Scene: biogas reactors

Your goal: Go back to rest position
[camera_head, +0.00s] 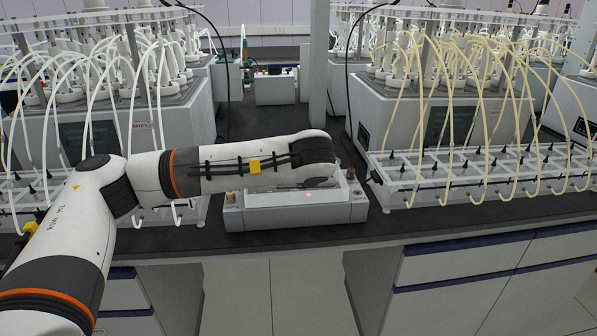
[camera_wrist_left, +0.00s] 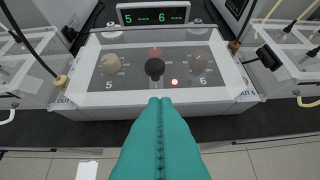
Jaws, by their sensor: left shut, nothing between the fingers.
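My left arm (camera_head: 240,165) comes in from the left in the head view and reaches across the bench to a small white control box (camera_head: 290,214). In that view the arm covers part of the box and I cannot make out the fingers. In the left wrist view my left gripper (camera_wrist_left: 160,101) shows as two teal fingers pressed together, shut and empty. Its tips point at the front of the control box (camera_wrist_left: 100,98), just below a black knob (camera_wrist_left: 155,68); I cannot tell whether they touch. My right gripper is in neither view.
The box has two side knobs (camera_wrist_left: 110,63) (camera_wrist_left: 199,62), a lit red light (camera_wrist_left: 175,82) and a green display (camera_wrist_left: 155,15). Reactor units with white tubes (camera_head: 100,75) and yellow tubes (camera_head: 455,80) flank it. A tube rack (camera_head: 395,192) stands right. The bench's front edge (camera_head: 300,246) is clear.

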